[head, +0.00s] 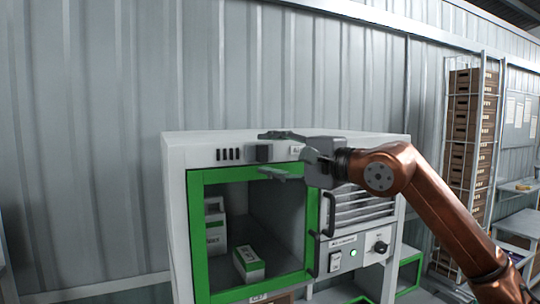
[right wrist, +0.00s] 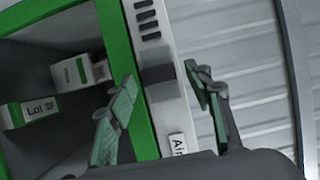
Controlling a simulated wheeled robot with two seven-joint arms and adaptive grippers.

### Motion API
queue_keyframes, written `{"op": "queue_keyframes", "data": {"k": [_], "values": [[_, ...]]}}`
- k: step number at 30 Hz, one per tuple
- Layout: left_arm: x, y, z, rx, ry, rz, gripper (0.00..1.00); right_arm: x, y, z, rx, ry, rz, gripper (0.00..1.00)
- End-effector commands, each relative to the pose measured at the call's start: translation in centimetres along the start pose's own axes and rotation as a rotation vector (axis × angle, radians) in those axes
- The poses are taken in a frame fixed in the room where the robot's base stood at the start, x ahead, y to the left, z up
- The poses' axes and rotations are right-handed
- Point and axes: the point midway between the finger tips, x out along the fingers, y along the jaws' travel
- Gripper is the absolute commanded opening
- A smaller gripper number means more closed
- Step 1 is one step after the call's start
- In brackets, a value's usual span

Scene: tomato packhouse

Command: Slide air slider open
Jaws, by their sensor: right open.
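The air slider (head: 262,153) is a small dark square knob on the pale top strip of a cabinet, just right of several dark vent slots (head: 228,154). In the right wrist view, the slider (right wrist: 158,74) lies between the fingers, with the slots beyond it and a label reading "Air" (right wrist: 178,145) on the near side. My right gripper (head: 265,154) is open, one finger above the slider and one below it. In the right wrist view, the gripper (right wrist: 161,77) has a finger on either side of the strip. I cannot tell whether either finger touches the slider. My left gripper is out of view.
The cabinet's green-framed opening (head: 197,240) is below, with white-and-green boxes (head: 249,264) inside. A louvred panel, dark handles and a control panel (head: 345,258) are at its right. A rack of brown crates (head: 470,130) stands farther right. A corrugated wall is behind.

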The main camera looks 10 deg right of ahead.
Motion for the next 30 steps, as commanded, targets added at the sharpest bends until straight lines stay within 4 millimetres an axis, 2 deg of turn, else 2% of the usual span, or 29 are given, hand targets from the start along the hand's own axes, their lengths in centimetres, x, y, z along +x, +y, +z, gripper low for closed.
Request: {"op": "queue_keyframes", "data": {"k": [5,8,21,25,30], "values": [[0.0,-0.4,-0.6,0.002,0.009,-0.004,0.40,-0.3,0.0,0.0,0.000,-0.001,-0.001,0.46],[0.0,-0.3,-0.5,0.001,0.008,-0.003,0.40,-1.3,-0.1,-0.1,0.001,0.000,-0.001,0.46],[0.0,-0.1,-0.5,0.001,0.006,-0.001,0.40,-9.7,0.1,-0.1,0.000,0.003,0.001,0.46],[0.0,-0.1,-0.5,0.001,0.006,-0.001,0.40,-11.2,0.0,-0.1,0.000,0.002,0.000,0.46],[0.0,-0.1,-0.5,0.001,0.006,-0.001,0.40,-12.0,0.0,0.0,0.000,0.000,0.000,0.46]]}}
